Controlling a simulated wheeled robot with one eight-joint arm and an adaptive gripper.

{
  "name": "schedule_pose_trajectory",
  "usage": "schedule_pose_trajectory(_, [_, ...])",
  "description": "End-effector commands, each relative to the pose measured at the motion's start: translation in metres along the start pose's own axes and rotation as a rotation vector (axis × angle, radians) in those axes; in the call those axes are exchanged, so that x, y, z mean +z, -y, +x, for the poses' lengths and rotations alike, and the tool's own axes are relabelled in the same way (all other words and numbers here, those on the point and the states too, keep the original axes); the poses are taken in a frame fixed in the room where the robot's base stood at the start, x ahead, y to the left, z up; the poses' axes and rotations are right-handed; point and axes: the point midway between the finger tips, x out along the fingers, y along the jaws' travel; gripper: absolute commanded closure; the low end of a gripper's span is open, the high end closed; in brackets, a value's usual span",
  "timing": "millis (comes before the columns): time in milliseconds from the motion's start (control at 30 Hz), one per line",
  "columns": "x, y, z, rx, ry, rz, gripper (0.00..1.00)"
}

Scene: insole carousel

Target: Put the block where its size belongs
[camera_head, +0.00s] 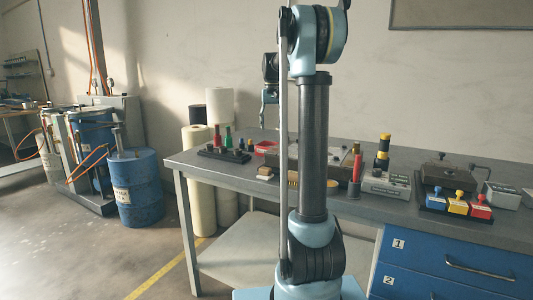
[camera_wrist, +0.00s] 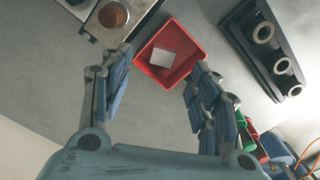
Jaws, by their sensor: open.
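A pale grey block (camera_wrist: 164,57) with a square top lies inside a shallow red tray (camera_wrist: 191,37) in the wrist view. In the head view the red tray (camera_head: 265,148) is on the bench, left of my arm; the block cannot be made out there. My gripper (camera_wrist: 162,62) is open and empty. Its fingers stand on either side of the tray as seen from above, with the block between them in the picture. In the head view my gripper (camera_head: 269,93) hangs above the bench, partly hidden by my arm. Contact with the tray cannot be seen.
A black rack with round metal rings (camera_wrist: 264,33) lies right of the tray. A flat fixture with an amber round part (camera_wrist: 112,15) is at upper left. Blue (camera_head: 436,200), yellow (camera_head: 458,205) and red (camera_head: 481,208) knobbed pieces stand at the bench's right.

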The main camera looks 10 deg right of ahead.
Motion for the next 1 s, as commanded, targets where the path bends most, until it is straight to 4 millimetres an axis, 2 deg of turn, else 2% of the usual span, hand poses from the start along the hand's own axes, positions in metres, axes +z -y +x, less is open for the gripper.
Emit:
schedule_pose_trajectory(300, [-0.001,0.000,-0.060,0.000,0.001,0.000,0.44])
schedule_pose_trajectory(500, [-0.002,0.000,-0.087,0.000,0.001,0.000,0.44])
schedule_pose_trajectory(700, [-0.002,0.000,-0.099,0.000,0.001,0.000,0.44])
schedule_pose_trajectory(1000, [-0.002,0.000,-0.100,0.000,0.001,0.000,0.44])
